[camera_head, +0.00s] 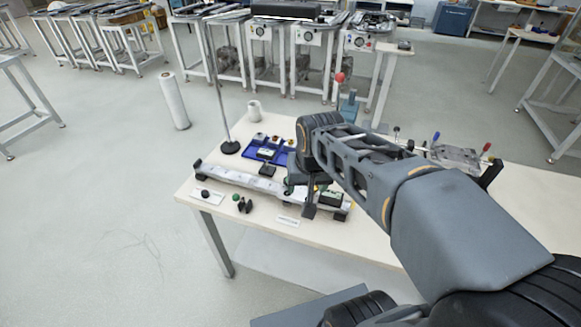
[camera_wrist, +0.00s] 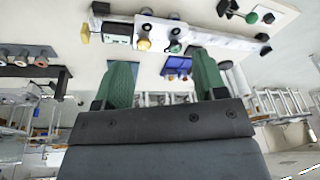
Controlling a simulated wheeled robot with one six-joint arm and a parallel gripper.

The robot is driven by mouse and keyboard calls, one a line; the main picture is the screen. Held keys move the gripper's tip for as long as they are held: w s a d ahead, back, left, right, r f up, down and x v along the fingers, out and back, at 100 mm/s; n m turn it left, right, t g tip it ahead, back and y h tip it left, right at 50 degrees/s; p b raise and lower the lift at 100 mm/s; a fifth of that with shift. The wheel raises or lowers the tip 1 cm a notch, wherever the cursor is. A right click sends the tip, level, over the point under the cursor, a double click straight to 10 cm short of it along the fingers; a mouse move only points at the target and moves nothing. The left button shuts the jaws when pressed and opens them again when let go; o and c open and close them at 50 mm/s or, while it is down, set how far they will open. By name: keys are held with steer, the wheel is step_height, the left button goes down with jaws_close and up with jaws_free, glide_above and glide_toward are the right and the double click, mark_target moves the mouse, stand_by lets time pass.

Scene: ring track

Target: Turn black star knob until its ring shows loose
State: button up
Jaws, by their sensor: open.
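My gripper (camera_wrist: 160,66) is open, with two green fingers apart and nothing between them in the wrist view. In the head view it hangs over the right part of the long grey bar fixture, partly hidden by my arm. In the wrist view, the bar (camera_wrist: 200,40) runs just past the fingertips. It carries a yellow knob (camera_wrist: 143,45) and a small dark round part (camera_wrist: 175,46). A black lobed knob (camera_head: 244,205) lies at the table front beside a green ball knob (camera_head: 236,197). I cannot tell which part is the star knob in question, and no ring marking is readable.
A blue tray (camera_head: 284,156) with parts lies behind the bar. A black ball knob (camera_head: 205,193) is at front left. Levers and a grey fixture (camera_head: 455,156) stand to the right.

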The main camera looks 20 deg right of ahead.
steer(key=w+f+m+g+p, duration=0.1)
steer(key=w+m, duration=0.3)
steer(key=w, duration=0.5)
steer(key=w+f+m+g, duration=0.2)
steer(key=w+m, duration=0.1)
steer(key=w, duration=0.6)
steer(key=f, duration=0.8)
steer(key=f+p, duration=0.1)
steer(key=f, duration=0.4)
steer(key=shift+s+d+f, duration=0.1)
steer(key=shift+s+d, duration=0.05)
steer(key=shift+d, duration=0.2)
steer(key=shift+c, duration=0.4)
steer(key=c, duration=0.9)
steer(key=shift+o, duration=0.2)
